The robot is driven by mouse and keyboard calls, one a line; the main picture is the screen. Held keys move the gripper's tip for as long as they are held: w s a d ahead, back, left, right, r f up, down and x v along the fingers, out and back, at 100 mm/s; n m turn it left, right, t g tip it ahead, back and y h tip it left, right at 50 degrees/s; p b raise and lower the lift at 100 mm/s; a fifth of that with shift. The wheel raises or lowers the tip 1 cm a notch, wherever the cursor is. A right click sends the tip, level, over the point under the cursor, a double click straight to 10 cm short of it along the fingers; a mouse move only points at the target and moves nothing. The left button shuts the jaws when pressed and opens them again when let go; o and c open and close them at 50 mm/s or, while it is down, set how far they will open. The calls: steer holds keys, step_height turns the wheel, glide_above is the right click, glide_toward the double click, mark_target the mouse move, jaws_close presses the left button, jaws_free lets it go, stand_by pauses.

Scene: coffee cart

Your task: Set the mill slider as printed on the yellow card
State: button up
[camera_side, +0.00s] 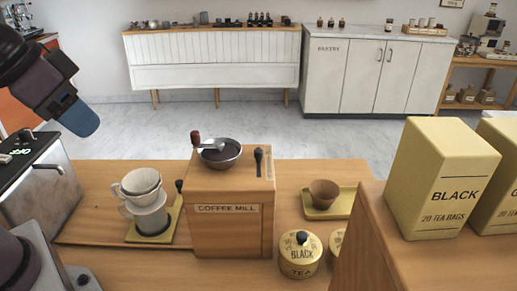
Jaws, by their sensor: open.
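The wooden coffee mill (230,228) stands upright in the middle of the near counter, with "COFFEE MILL" on its front label. A metal bowl (222,160) and a crank with a red-brown knob (195,137) sit on its top. A black upright piece (258,160) at the right of the top may be the slider; its scale is too small to read. Another black knob (179,186) shows just left of the mill. I cannot make out a yellow card. My gripper (82,118) is at the upper left, open, with a blue fingertip, well apart from the mill.
A white dripper on a server (148,218) stands left of the mill. Right are a brown cup (324,193) on a yellow tray (346,206), a yellow tea tin (300,262) and a tall yellow BLACK tea box (440,190). A metal machine (55,190) stands at left.

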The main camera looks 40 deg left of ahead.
steer(key=shift+o, duration=0.2)
steer(key=m+g, duration=0.6)
glide_toward(259, 150)
step_height(259, 150, down, 10)
steer(key=shift+s+r, duration=0.15)
